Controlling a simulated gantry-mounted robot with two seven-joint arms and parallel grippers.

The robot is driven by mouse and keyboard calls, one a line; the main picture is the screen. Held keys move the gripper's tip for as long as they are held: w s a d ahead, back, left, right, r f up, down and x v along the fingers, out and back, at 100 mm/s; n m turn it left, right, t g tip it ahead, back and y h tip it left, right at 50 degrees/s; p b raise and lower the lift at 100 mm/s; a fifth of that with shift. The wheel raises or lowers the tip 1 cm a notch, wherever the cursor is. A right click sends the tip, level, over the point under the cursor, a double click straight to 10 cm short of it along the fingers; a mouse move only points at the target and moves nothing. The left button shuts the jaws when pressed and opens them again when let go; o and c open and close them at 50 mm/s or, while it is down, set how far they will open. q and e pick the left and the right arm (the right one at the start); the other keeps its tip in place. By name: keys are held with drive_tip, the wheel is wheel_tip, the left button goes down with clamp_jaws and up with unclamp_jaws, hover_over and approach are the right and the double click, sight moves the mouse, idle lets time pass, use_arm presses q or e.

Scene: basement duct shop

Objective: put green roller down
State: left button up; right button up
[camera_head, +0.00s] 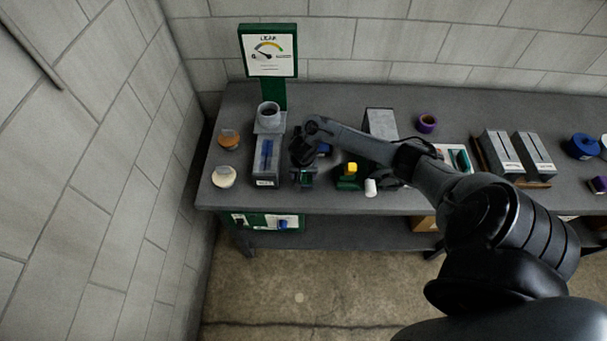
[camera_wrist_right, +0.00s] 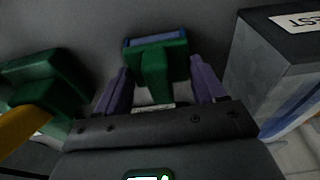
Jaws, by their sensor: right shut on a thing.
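My right gripper (camera_head: 304,172) is over the bench, just right of the grey test box. In the right wrist view its two purple fingers (camera_wrist_right: 158,88) are shut on the green roller (camera_wrist_right: 155,65), a green T-shaped piece with a blue strip along its far edge. In the head view the gripper and arm mostly hide the roller; only dark green (camera_head: 306,179) shows under the jaws. The roller is close to the bench top; I cannot tell whether it touches it. My left gripper is not in view.
The grey test box (camera_head: 266,170) with blue inside stands close left of the gripper. A green holder with a yellow knob (camera_head: 352,168) and a white cylinder (camera_head: 371,188) are to the right.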

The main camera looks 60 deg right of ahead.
sight(303, 177)
drive_tip(key=shift+f, duration=0.1)
drive_tip(key=o, duration=1.4)
drive_tip(key=r+p, duration=0.1)
drive_tip(key=r, duration=0.2)
drive_tip(key=a+r+p, duration=0.1)
drive_tip(key=r+p, duration=0.1)
drive_tip(key=r, duration=0.2)
drive_tip(key=r+p, duration=0.2)
drive_tip(key=r, duration=0.2)
drive_tip(key=shift+s+a, duration=0.2)
drive_tip(key=shift+s, duration=0.2)
drive_tip(key=s+a+f+n+t+y+p, duration=0.1)
drive_tip(key=a+n+t, duration=0.55)
drive_tip(key=a, duration=1.45)
drive_tip(key=s+a+r+n+g, duration=0.1)
drive_tip(key=s+a+r+n, duration=0.1)
drive_tip(key=s+r, duration=0.1)
drive_tip(key=s+a+r+n+g, duration=0.1)
drive_tip(key=s+a+r+n, duration=0.1)
drive_tip(key=s, duration=0.4)
drive_tip(key=s+a+r+n+g+y, duration=0.1)
drive_tip(key=s+a+r+n+g, duration=0.1)
drive_tip(key=s+r+n, duration=0.2)
drive_tip(key=shift+s+a+r, duration=0.1)
drive_tip(key=shift+s+r, duration=0.35)
drive_tip(key=shift+r, duration=0.1)
